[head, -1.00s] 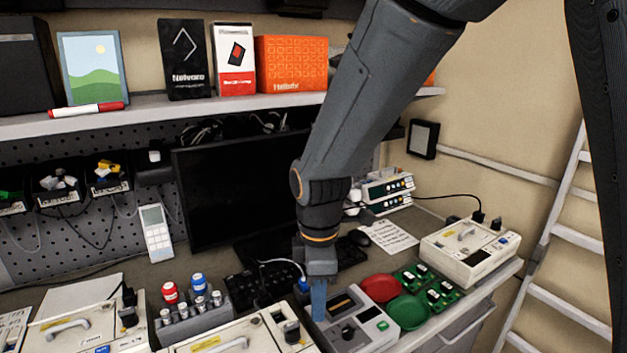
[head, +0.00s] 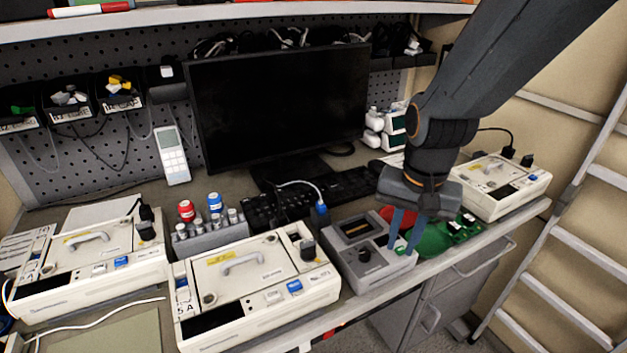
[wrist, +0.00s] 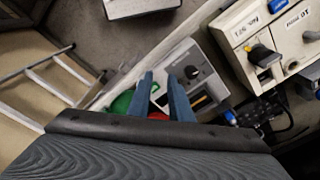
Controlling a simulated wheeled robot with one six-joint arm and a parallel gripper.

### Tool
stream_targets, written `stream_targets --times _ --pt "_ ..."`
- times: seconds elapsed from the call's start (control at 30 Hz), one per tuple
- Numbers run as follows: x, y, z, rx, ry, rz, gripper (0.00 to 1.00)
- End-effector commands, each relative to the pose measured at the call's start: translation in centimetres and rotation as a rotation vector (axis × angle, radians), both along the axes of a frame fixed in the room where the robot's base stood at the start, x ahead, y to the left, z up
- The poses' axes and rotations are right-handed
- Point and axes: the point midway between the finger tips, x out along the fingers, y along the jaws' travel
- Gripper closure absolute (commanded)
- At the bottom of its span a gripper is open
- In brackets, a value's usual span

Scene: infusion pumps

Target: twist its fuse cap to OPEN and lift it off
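Three cream pump units stand on the bench: one at left (head: 85,262), one at middle front (head: 255,285), one at far right (head: 500,188). The middle one has a lid handle, a black plug and a small round fitting (head: 209,298) near its front left. I cannot tell which fitting is the fuse cap. My gripper (head: 401,248) points down over the right edge of a grey tester box (head: 385,268), with two blue fingers apart and nothing between them. In the wrist view my gripper (wrist: 160,76) is also open beside the tester's knob (wrist: 190,72).
A grey rack (head: 210,236) of small cylinders stands behind the middle pump. Green and red dishes (head: 436,240) lie right of the tester, partly behind my fingers. The monitor (head: 280,105) stands behind, and a ladder (head: 560,230) is at right.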

Motion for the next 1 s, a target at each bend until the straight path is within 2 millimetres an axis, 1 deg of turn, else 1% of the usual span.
stream_targets --times 0.03,0.17,0.2,0.3,0.4,0.5,0.6,0.73,0.87,1.0 --pt "0.5 2.0 1.0 0.007 0.008 -0.059 0.81" --pt "1.1 6.5 2.8 0.022 0.037 -0.258 0.81" --pt "1.2 7.9 3.4 0.025 0.044 -0.32 0.81" --pt "1.2 11.4 4.8 0.027 0.063 -0.468 0.81" --pt "0.8 14.4 5.9 0.025 0.077 -0.597 0.81" --pt "0.5 16.4 6.7 0.023 0.084 -0.694 0.81" --pt "0.2 17.7 7.2 0.02 0.089 -0.755 0.81" --pt "0.1 18.2 7.2 0.019 0.09 -0.784 0.81" --pt "0.2 18.1 6.6 0.019 0.09 -0.785 0.81" --pt "0.2 18.1 5.5 0.019 0.09 -0.785 0.81"
